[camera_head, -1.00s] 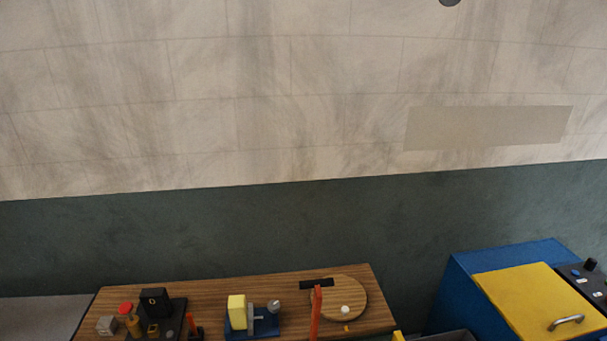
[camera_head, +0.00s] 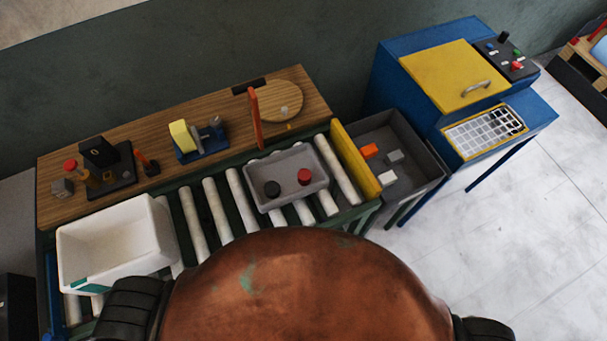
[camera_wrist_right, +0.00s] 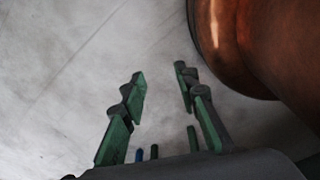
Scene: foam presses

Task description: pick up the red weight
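The red weight (camera_head: 305,176) is a small round piece inside a grey tray (camera_head: 262,206) on the roller conveyor. My left gripper is not in view.
A white bin (camera_head: 118,240) stands at the conveyor's left. A yellow barrier (camera_head: 355,161) borders the right end, beside a dark crate (camera_head: 425,174) with small blocks. A wooden shelf (camera_head: 160,158) holds devices behind. A blue machine (camera_head: 390,75) stands at right.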

